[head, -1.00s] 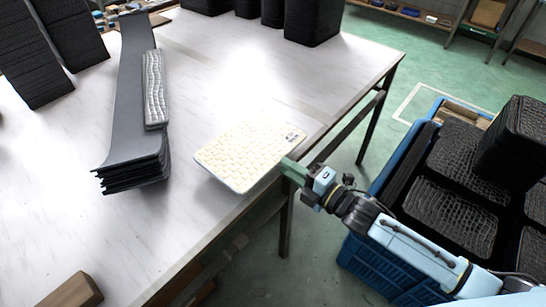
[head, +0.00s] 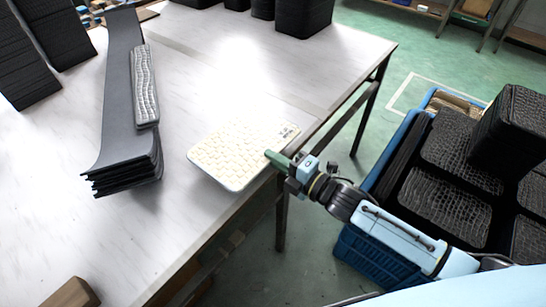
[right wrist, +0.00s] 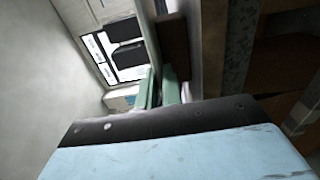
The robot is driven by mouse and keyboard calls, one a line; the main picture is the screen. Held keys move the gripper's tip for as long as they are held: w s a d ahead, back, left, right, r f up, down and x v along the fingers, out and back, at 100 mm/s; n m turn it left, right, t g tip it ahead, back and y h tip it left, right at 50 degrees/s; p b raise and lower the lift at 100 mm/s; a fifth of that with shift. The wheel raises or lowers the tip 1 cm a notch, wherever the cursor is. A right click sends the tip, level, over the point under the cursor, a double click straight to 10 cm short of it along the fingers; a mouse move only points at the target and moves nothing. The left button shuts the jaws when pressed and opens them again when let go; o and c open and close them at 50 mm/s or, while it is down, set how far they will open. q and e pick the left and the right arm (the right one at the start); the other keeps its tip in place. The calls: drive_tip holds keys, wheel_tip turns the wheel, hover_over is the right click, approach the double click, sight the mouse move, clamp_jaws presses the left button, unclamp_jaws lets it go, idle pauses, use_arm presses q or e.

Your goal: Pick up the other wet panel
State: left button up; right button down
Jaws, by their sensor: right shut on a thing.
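A cream panel (head: 238,157) with a raised brick-like pattern and rounded corners lies near the right edge of the white table. A small dark printed mark is near its far right corner. My right gripper (head: 274,158) is at the panel's right edge, its green fingers shut on that edge. In the right wrist view the green fingers (right wrist: 158,88) show, but what is between them is hard to make out. A narrow grey wavy-patterned panel (head: 146,88) lies on a stack of long dark sheets (head: 112,110) at the left. My left gripper is not in view.
The white table (head: 230,65) has bare room behind and in front of the cream panel. Black textured stacks (head: 303,15) stand at the back and far left. A blue crate (head: 365,262) with black textured panels stands on the floor at right. A brown block (head: 70,293) is at the front left.

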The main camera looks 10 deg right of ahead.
idle(0.6)
